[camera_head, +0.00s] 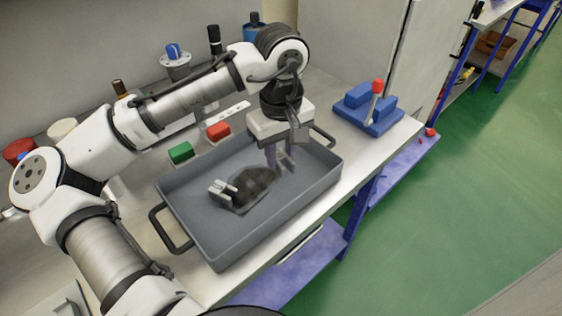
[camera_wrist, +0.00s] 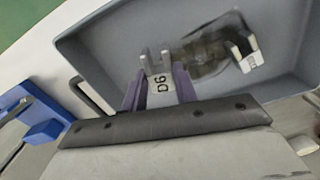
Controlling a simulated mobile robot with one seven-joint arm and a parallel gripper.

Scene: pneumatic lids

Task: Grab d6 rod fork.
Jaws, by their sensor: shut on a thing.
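My gripper (camera_wrist: 160,88) is shut on a metal rod fork (camera_wrist: 163,84). Its face carries a label that shows upside down in the wrist view and reads as d6. Its two prongs point away from the purple fingers. In the head view my gripper (camera_head: 277,155) points down over the right part of the grey tray (camera_head: 218,252), with the held fork (camera_head: 288,163) at its fingertips. Whether the fork still touches the tray floor I cannot tell. A second metal fork (camera_head: 222,191) lies in the tray to the left, and also shows in the wrist view (camera_wrist: 247,54).
A dark stained patch (camera_head: 253,187) is on the tray floor beside the second fork. A blue fixture with a red-knobbed lever (camera_head: 368,108) stands to the right. Green (camera_head: 180,152) and red (camera_head: 218,130) blocks stand behind the tray.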

